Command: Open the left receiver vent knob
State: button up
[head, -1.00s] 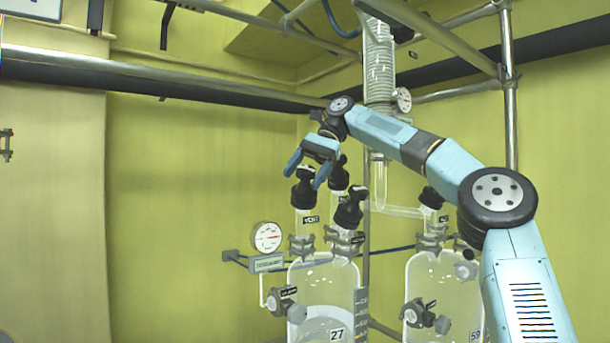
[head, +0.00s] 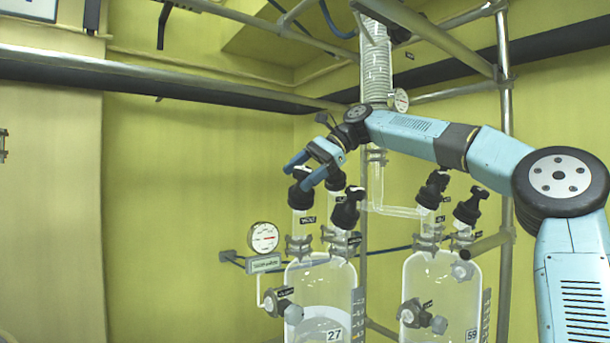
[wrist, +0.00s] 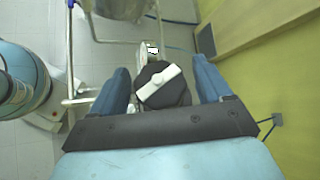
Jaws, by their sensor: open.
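The left receiver (head: 318,290) is a clear glass vessel tagged 27, partly filled with pale material. Its vent knob (head: 299,197) is a black cap on the glass neck with a small label, at the vessel's upper left. In the wrist view the knob (wrist: 163,88) shows a white bar handle, set slantwise. My gripper (head: 295,177) is open, its blue fingers at the top of the vent knob. In the wrist view the knob appears between the fingers of my gripper (wrist: 158,75), with gaps on both sides. Contact is not visible.
Other black knobs stand close by, one behind (head: 335,178) and one at front right (head: 347,212). A round gauge (head: 264,237) is at left. A second receiver (head: 441,295) tagged 59 stands at right. The coiled glass column (head: 376,70) and metal pipes rise behind my arm.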

jog(key=shift+w+m+t+y, duration=0.1)
jog(key=shift+m+t+y, duration=0.6)
jog(key=shift+m+t, duration=0.6)
jog(key=shift+m+t+y, duration=0.7)
jog(key=shift+m+t, duration=0.5)
jog(key=shift+m, duration=0.2)
jog(key=m+t, duration=0.7)
jog(key=shift+h, duration=0.4)
jog(key=shift+w+m+t+h, duration=0.1)
jog(key=shift+m+t+h, duration=0.7)
jog(key=shift+m+t, duration=0.8)
jog(key=shift+d+m+t+h, duration=0.1)
jog(key=shift+m+t+h, duration=0.75)
jog(key=shift+m, duration=0.4)
jog(key=shift+d+m+t+h, duration=0.1)
jog(key=shift+m+t+h, duration=0.55)
jog(key=shift+m+h, duration=0.5)
jog(key=shift+a+m+t+h, duration=0.1)
jog(key=shift+m+t+h, duration=0.5)
jog(key=shift+m+h, duration=1.3)
jog(key=shift+m+h, duration=2.1)
jog(key=shift+m, duration=0.5)
jog(key=s+n+y, duration=0.4)
jog(key=s+n, duration=0.6)
jog(key=s, duration=0.4)
jog(key=shift+n, duration=0.3)
